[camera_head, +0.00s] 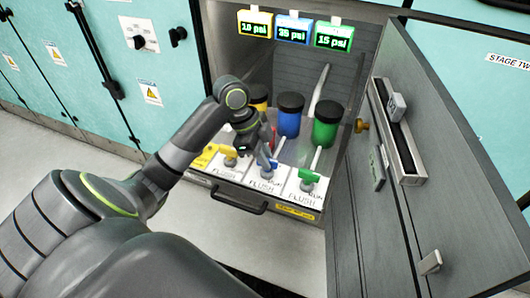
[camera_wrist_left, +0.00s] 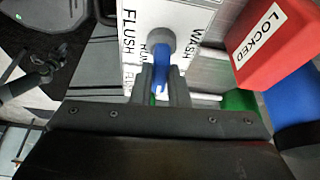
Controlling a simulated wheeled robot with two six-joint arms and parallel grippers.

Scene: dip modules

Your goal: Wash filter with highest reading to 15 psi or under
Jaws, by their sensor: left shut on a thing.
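Three displays hang above the cabinet: yellow-framed (camera_head: 255,28) reading 15 psi, blue-framed (camera_head: 293,30) reading what looks like 25 or 35 psi, green-framed (camera_head: 333,38) reading 15 psi. Below stand the black-capped yellow filter (camera_head: 258,104), blue filter (camera_head: 289,122) and green filter (camera_head: 324,132). My left gripper (camera_head: 264,152) is at the middle valve panel. In the left wrist view it (camera_wrist_left: 163,82) is shut on the blue valve handle (camera_wrist_left: 160,68), which points down from its pivot near the RUN lettering, between FLUSH and WASH. The yellow handle (camera_head: 204,157) and green handle (camera_head: 309,176) stand either side.
A red block marked LOCKED (camera_wrist_left: 270,40) is close right of the gripper in the left wrist view. The grey cabinet door (camera_head: 410,220) stands open at the right. A drawer handle (camera_head: 238,200) juts out below the panels. Grey floor (camera_head: 50,150) is open at the left.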

